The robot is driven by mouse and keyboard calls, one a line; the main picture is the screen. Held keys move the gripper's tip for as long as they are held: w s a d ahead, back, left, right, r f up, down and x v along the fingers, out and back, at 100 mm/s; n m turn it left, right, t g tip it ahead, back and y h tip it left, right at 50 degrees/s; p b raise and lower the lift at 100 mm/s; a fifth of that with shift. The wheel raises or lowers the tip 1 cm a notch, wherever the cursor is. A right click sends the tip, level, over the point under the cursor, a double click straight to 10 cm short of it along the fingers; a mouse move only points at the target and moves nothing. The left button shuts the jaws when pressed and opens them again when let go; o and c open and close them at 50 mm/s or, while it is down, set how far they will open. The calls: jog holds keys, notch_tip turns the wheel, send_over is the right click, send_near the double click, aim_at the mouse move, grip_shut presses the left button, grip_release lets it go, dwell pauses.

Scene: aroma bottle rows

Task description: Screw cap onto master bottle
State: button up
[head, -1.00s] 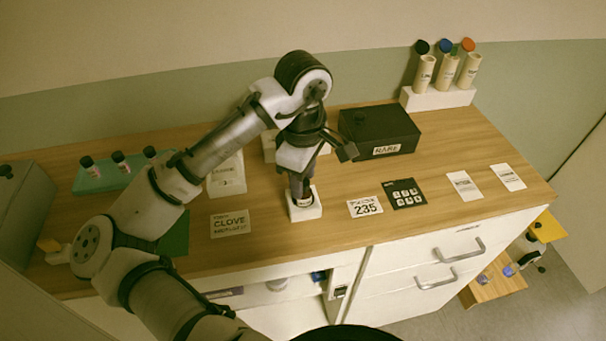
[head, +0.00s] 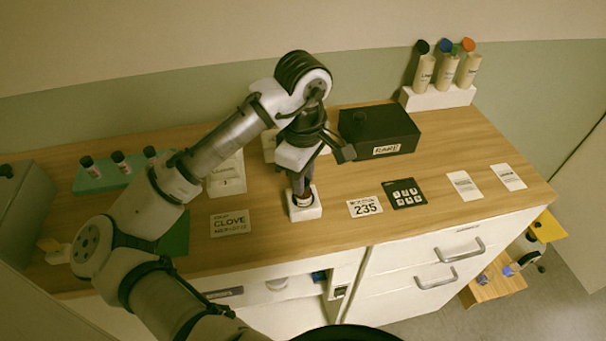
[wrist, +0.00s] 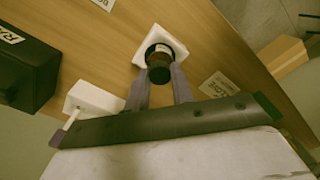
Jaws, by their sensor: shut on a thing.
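The master bottle (wrist: 158,52) is a small brown bottle with a pale label, standing upright in a white square holder (head: 306,212) near the counter's front edge. The holder also shows in the wrist view (wrist: 174,43). A black cap (wrist: 160,73) sits at the bottle's top, in line with it. My gripper (head: 301,190) points down over the bottle. In the wrist view its two fingers (wrist: 160,80) are on either side of the cap, shut on it. The thread between cap and bottle is hidden, so I cannot tell how tight the cap sits.
A black box labelled RARE (head: 380,132) stands behind right. A white rack (head: 436,99) with several capped bottles is at the back right. A green tray (head: 95,183) of small bottles is at the left. Cards, including CLOVE (head: 230,224) and 235 (head: 364,207), lie flat beside the holder.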

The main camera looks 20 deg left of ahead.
jog(key=m, duration=0.6)
jog(key=shift+m, duration=0.3)
jog(key=m, duration=0.6)
jog(key=shift+m, duration=0.3)
jog(key=o, duration=0.6)
jog(key=shift+m, duration=0.4)
jog(key=shift+c, duration=0.2)
jog(key=o, duration=0.4)
jog(key=shift+o, duration=0.2)
jog(key=shift+r, duration=3.5)
